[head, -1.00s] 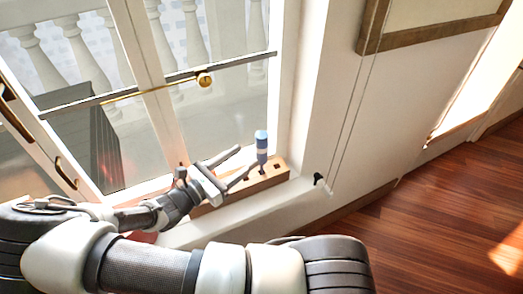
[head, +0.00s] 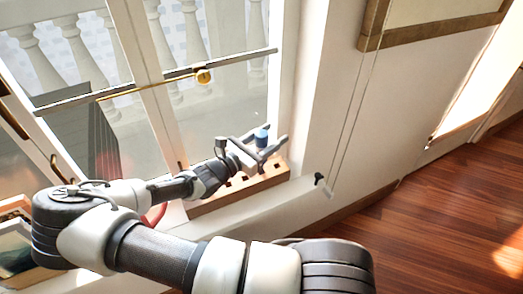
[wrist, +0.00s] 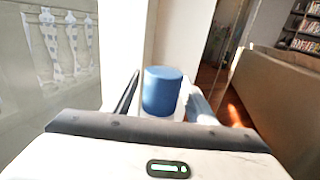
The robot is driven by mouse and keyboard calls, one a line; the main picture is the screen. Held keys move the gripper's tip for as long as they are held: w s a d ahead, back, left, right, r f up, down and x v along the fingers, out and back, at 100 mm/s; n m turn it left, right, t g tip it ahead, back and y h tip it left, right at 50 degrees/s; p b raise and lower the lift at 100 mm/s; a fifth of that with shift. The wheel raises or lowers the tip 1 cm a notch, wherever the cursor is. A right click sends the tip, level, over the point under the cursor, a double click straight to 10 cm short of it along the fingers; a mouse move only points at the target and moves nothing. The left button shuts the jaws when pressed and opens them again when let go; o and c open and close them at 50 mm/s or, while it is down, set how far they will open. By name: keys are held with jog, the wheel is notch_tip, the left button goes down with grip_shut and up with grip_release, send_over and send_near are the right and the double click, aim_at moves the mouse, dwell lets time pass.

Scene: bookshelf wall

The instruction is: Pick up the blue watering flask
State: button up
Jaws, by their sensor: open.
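The blue watering flask (head: 261,138) stands upright in a wooden block with holes (head: 238,188) on the window sill. Only its blue top shows clearly in the head view; my gripper hides its lower part. My gripper (head: 268,146) is open, with its fingers on either side of the flask. In the wrist view, the blue top of the flask (wrist: 162,90) stands between the two fingers, with a paler body below it. The palm edge hides the flask's lower part. I cannot tell whether either finger touches it.
The glass window (head: 210,115) with a brass handle (head: 203,76) rises behind the sill. The white wall (head: 345,125) stands close to the right of the block. A dark knob (head: 319,179) sticks out below. Wooden floor (head: 430,225) lies open at the right.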

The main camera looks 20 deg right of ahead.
jog(key=c, duration=1.2)
jog(key=shift+r, duration=0.1)
